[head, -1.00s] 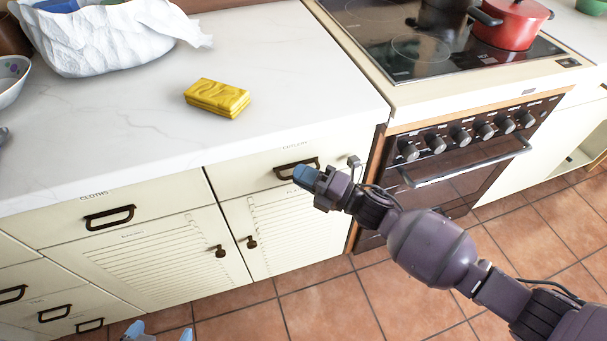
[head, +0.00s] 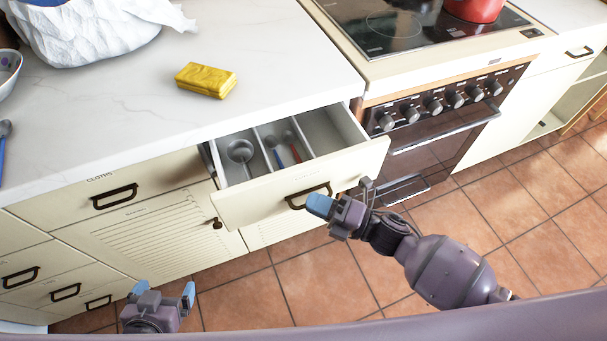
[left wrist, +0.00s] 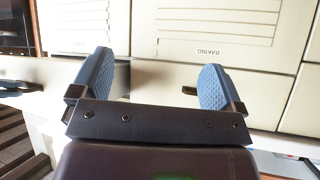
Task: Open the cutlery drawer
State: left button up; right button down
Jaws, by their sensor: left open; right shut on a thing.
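The cutlery drawer (head: 236,206) is pulled out from the cabinet beside the oven in the head view. Its divided inside shows a ladle (head: 241,152) and several other utensils. My right gripper (head: 322,205) is at the drawer's dark handle (head: 309,194) and is shut on it; its fingers hide part of the handle. My left gripper (head: 161,292) is open and empty at the lower left, in front of the cabinets. In the left wrist view, its blue fingertips (left wrist: 158,88) are spread apart with cabinet fronts beyond them.
The cloths drawer (head: 150,190) is shut to the left. The oven (head: 440,130) stands right of the open drawer. Tiled floor (head: 260,295) is clear in front.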

jog(key=s+d+p, duration=0.1)
jog(key=s+d, duration=0.2)
jog(key=s, duration=0.6)
jog(key=s+d+p, duration=0.2)
jog(key=s+d, duration=0.1)
jog(key=s, duration=0.7)
jog(key=shift+d, duration=0.1)
jog(key=c, duration=1.2)
grip_release()
jog(key=shift+s+d, duration=0.1)
jog(key=v, duration=1)
jog(key=shift+d+b, duration=0.25)
jog(key=shift+b, duration=0.15)
jog(key=shift+s, duration=0.15)
